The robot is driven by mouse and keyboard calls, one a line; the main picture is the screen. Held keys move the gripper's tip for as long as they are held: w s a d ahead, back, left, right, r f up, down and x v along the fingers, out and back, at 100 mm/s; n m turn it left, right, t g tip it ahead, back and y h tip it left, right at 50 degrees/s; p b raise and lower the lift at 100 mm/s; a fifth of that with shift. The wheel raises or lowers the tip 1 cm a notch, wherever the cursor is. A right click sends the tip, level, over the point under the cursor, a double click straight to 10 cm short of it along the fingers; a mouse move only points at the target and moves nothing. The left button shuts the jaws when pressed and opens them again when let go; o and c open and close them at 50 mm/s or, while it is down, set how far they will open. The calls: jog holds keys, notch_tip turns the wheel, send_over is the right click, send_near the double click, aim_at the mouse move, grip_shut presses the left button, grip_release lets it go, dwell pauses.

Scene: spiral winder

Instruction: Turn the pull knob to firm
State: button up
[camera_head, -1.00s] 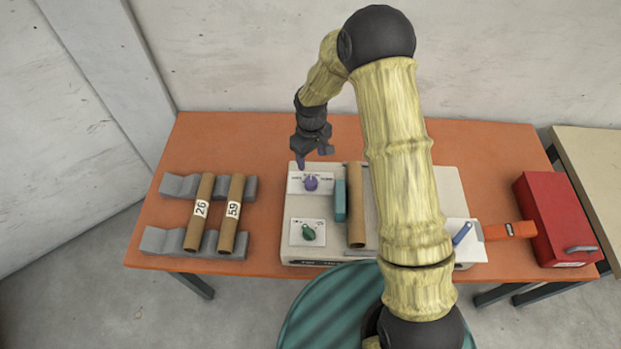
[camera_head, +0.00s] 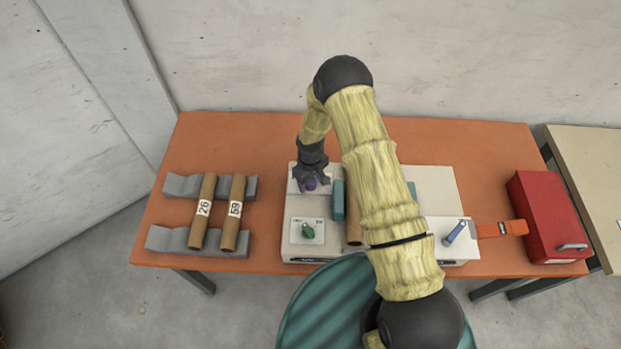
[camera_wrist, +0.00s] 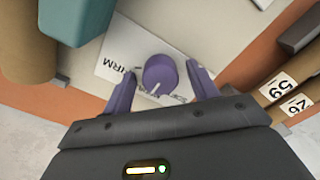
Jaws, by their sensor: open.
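The purple pull knob (camera_wrist: 160,74) stands on a white label plate (camera_wrist: 118,66) on the winder. In the wrist view a white pointer line shows on the knob, and "FIRM" is printed on the plate to the picture's left. My gripper (camera_wrist: 164,84) is open, with one purple finger on each side of the knob and a gap visible at both. In the head view my gripper (camera_head: 315,185) is over the knob (camera_head: 309,184) and partly hides it and its plate.
A green knob (camera_head: 308,231) sits in front on the same pale winder (camera_head: 294,250). A teal block (camera_head: 338,200) and a cardboard tube (camera_head: 354,232) are close on the right. A blue lever (camera_head: 455,232) and red box (camera_head: 550,220) are farther right. Tubes rest on grey racks (camera_head: 170,240) at left.

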jog(key=shift+f, duration=0.1)
jog(key=c, duration=1)
jog(key=shift+b, duration=0.35)
jog(key=m+b, duration=0.2)
jog(key=shift+f+m, duration=0.2)
jog(key=shift+m, duration=0.1)
jog(key=m+b, duration=0.2)
jog(key=shift+m+b, duration=0.3)
jog(key=shift+b, duration=0.05)
jog(key=m+b, duration=0.2)
jog(key=m, duration=0.1)
jog(key=shift+w+r+m, duration=0.1)
jog(key=shift+m, duration=0.2)
jog(key=shift+r+m+b, duration=0.1)
jog(key=shift+m+b, duration=0.65)
jog(key=shift+m, duration=0.85)
